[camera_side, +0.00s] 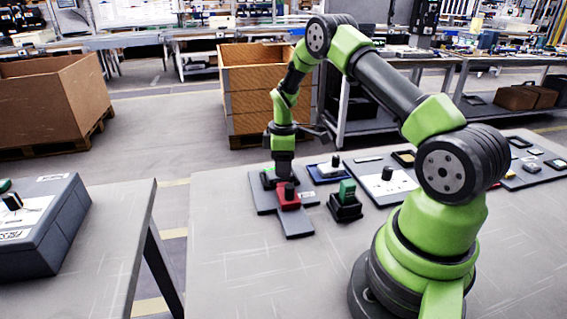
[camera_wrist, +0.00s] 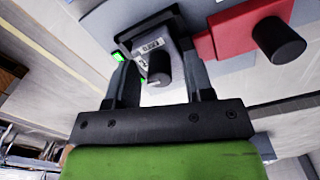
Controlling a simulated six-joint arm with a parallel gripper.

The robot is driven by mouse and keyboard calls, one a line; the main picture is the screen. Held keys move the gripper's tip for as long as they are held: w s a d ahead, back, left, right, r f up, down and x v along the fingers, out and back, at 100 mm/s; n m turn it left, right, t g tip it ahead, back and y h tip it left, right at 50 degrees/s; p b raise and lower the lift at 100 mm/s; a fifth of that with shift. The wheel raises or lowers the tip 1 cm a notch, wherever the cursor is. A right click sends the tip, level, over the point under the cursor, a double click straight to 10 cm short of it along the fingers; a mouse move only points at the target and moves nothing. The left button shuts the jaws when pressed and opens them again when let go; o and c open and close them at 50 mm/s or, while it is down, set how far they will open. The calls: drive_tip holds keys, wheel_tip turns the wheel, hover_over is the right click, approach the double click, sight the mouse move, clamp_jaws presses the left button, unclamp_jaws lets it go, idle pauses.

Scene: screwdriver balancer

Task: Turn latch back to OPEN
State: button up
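A red bar with a black knob, which looks like the latch (camera_side: 287,197), lies on a grey plate (camera_side: 299,228). It also shows at the upper right of the wrist view (camera_wrist: 236,30), outside my fingers. My gripper (camera_side: 283,176) is low over the plate, just behind the red bar. In the wrist view my gripper (camera_wrist: 158,75) has its fingers spread either side of a dark knob (camera_wrist: 158,68) on a light labelled block, with gaps beside the knob. A small green light (camera_wrist: 118,57) glows by the left finger. I can read no OPEN mark.
A green piece in a black holder (camera_side: 346,208) stands right of the plate. A blue tray (camera_side: 327,173) and a grey panel with a black knob (camera_side: 386,185) lie behind it. The front of the table is clear. A grey box (camera_side: 40,222) sits on a separate table at left.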

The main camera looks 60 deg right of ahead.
wheel_tip(320, 180, up, 10)
idle(0.6)
